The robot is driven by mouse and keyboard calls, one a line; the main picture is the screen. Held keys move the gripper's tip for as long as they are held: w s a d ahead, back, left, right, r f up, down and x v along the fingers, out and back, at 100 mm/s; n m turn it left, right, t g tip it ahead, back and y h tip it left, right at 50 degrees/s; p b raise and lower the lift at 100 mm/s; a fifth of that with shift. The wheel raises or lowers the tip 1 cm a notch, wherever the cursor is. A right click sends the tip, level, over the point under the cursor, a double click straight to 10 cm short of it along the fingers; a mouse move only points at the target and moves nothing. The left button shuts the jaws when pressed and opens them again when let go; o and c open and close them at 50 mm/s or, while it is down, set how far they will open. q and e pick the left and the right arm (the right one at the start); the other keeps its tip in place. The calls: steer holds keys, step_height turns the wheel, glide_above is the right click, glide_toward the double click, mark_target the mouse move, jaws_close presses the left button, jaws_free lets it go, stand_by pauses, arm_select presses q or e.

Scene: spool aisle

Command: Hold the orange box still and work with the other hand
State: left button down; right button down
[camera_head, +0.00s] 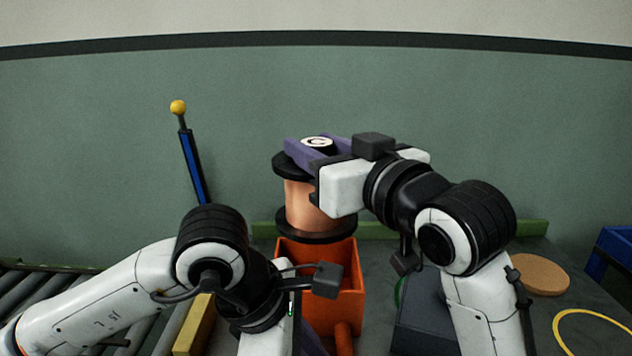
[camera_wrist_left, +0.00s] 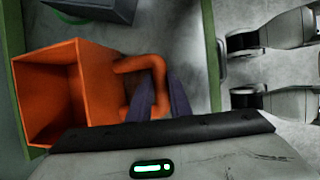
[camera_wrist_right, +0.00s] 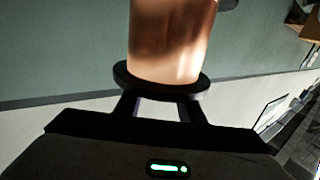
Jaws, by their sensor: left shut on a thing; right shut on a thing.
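The orange box (camera_head: 350,290) stands open-topped in the middle of the head view; its inside looks empty in the left wrist view (camera_wrist_left: 50,95). My left gripper (camera_wrist_left: 165,103) is shut on the box's orange handle (camera_wrist_left: 150,65); in the head view my left arm hides most of this grip. A copper spool (camera_head: 308,205) with black flanges hangs upright over the box. My right gripper (camera_head: 312,152) is shut on the spool's top end, around a white cap with a dark mark. The spool's copper body also shows in the right wrist view (camera_wrist_right: 170,40).
A dark grey box (camera_head: 425,318) lies right of the orange box. A cork disc (camera_head: 540,274) and a yellow ring (camera_head: 592,313) lie on the right of the table. A roller conveyor (camera_head: 60,290) is at left, with a blue post (camera_head: 193,165) behind. A blue frame (camera_head: 615,245) stands far right.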

stand_by(0.3)
arm_select(q)
steer(key=c, duration=1.5)
jaws_free()
steer(key=shift+c, duration=0.2)
steer(key=shift+r, duration=0.1)
